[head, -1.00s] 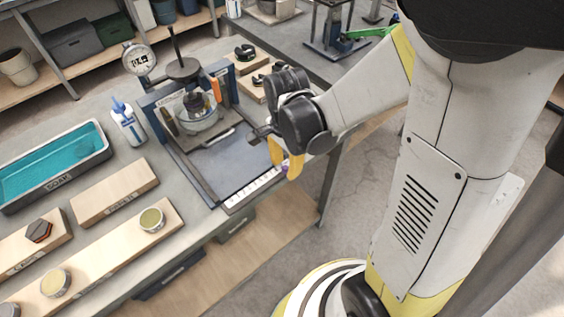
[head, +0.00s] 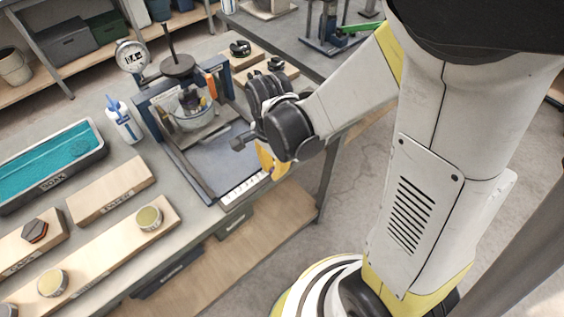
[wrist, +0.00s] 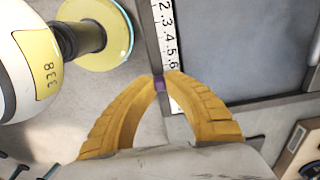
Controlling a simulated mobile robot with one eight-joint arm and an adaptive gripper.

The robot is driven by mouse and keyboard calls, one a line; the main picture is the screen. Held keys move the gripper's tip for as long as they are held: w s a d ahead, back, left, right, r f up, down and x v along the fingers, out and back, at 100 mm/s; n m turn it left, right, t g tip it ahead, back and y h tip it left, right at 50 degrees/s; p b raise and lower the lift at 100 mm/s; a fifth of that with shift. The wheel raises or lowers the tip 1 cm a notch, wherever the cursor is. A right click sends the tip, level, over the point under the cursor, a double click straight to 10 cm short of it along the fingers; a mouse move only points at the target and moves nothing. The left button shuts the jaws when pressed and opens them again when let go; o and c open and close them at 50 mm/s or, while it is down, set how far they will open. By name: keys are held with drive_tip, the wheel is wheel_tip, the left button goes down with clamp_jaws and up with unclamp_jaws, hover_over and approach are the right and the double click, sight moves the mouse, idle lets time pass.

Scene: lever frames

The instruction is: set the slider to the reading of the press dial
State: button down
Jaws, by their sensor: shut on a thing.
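My gripper (head: 270,172) is at the right end of the white scale strip (head: 245,187) on the press's front edge. In the wrist view its yellow fingers (wrist: 160,82) meet on the small purple slider (wrist: 160,84), which shows between the tips. The scale (wrist: 169,40) shows the figures 2 to 6, and the slider sits beside the strip close to the 6. In the head view the slider is hidden by the fingers. The round press dial (head: 132,56) stands at the back left of the press (head: 185,100); its reading is too small to make out.
A white bottle (head: 124,122) stands left of the press. A tray of teal liquid (head: 50,182) and wooden boards with small tins lie further left. In the wrist view, my yellow and white base (wrist: 60,45) is near the fingers. Open floor lies right of the bench.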

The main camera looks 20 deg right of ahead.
sight(257, 187)
drive_tip(key=a, duration=0.1)
drive_tip(key=s+a, duration=0.1)
drive_tip(key=a, duration=0.3)
drive_tip(key=shift+s+a, duration=0.2)
drive_tip(key=shift+s, duration=0.2)
drive_tip(key=c, duration=1.4)
unclamp_jaws()
drive_tip(key=shift+c, duration=0.2)
wheel_tip(257, 187, up, 12)
drive_tip(key=shift+d, duration=0.1)
